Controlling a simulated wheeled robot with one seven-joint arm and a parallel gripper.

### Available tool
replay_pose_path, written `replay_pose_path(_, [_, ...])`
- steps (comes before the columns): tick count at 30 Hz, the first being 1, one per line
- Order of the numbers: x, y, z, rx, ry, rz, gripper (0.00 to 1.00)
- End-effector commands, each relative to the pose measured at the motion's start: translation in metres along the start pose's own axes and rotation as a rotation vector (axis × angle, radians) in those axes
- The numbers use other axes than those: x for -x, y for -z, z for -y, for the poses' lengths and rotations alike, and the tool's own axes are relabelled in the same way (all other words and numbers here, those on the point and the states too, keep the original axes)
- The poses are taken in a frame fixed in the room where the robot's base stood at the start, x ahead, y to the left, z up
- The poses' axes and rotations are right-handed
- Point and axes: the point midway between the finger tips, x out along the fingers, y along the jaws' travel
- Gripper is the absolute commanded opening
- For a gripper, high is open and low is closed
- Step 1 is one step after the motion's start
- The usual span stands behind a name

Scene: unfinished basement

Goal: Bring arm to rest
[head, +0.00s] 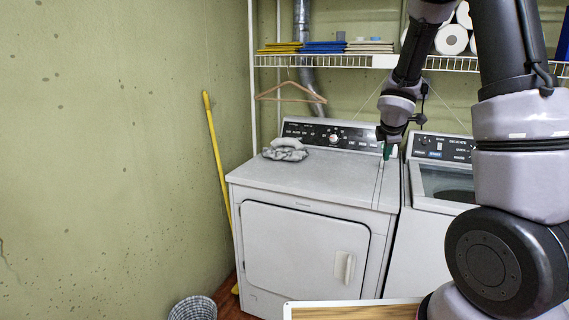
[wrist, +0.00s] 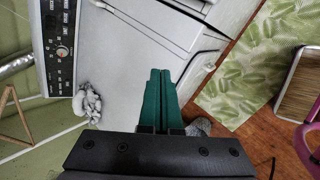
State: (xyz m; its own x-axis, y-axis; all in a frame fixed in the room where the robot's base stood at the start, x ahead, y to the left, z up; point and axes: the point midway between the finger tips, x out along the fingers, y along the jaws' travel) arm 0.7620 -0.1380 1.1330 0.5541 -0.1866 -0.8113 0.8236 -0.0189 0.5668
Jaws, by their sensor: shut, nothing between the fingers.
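My gripper (head: 387,151) hangs from my raised arm over the right part of the dryer's top in the head view. In the wrist view its two green fingers (wrist: 159,98) lie close together, shut and empty. The white dryer (head: 310,187) stands below it, and its top (wrist: 130,60) fills much of the wrist view. In the head view, part of my arm covers the right side of the picture.
A grey crumpled cloth (head: 285,149) lies on the dryer's back left. A washer (head: 440,185) stands to the right. A wire shelf (head: 330,60) with a hanger (head: 290,92) runs above. A yellow pole (head: 216,150) leans at the wall. A leaf-patterned mat (wrist: 262,65) lies on the floor.

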Motion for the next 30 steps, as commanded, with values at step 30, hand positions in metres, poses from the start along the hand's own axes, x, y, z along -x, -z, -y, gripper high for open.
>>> replay_pose_path(30, [0.335,0.015,0.133,-1.942,0.341,-0.245,0.0])
